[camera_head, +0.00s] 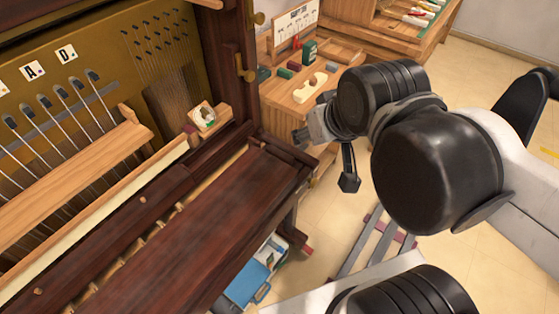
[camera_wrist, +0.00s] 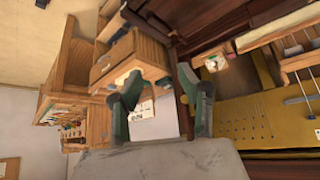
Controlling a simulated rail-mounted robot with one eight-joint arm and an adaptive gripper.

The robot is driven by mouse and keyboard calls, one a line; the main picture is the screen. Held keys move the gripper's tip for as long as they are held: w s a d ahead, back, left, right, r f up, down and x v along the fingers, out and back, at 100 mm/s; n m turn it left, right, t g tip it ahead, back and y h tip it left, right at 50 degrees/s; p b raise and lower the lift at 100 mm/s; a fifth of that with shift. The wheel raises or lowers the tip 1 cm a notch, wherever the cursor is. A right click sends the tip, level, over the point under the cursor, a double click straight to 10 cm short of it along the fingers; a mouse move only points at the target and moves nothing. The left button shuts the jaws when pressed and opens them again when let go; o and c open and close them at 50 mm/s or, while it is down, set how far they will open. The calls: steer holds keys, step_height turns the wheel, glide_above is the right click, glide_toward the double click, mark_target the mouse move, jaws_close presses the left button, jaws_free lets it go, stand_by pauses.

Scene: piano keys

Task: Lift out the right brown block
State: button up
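A small light-brown wooden block (camera_head: 212,128) sits at the right end of the piano's inside, against the dark case side, with a small white and green item on it. It also shows in the wrist view (camera_wrist: 216,71), right of my fingers. My gripper (camera_head: 325,160) is open and empty, in the air to the right of the piano case and apart from the block. In the wrist view its two fingers (camera_wrist: 168,85) are spread, with nothing between them.
The dark piano case (camera_head: 190,215) fills the left, with a long light wooden rail (camera_head: 85,168) beside the block. A wooden cabinet (camera_head: 315,110) with small items stands behind my gripper. A blue box (camera_head: 248,284) is low beside the piano.

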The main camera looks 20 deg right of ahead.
steer(key=o, duration=1.6)
steer(key=m+g+b, duration=0.3)
steer(key=m+g, duration=0.4)
steer(key=m, duration=0.4)
glide_above(280, 153)
step_height(280, 153, down, 15)
steer(key=f, duration=0.2)
steer(key=f+b, duration=0.1)
steer(key=f, duration=0.5)
steer(key=shift+w+d+f+b, duration=0.2)
steer(key=shift+d+f+b, duration=0.05)
steer(key=shift+d+b, duration=0.15)
steer(key=shift+s+a+f+b, duration=0.1)
steer(key=shift+a+f+b, duration=0.1)
steer(key=shift+f, duration=0.65)
steer(key=shift+a+f+b, duration=0.1)
steer(key=shift+f+b, duration=0.05)
steer(key=shift+f, duration=0.75)
steer(key=shift+s+a+f+b, duration=0.1)
steer(key=shift+a+f+b, duration=0.1)
steer(key=shift+f, duration=0.65)
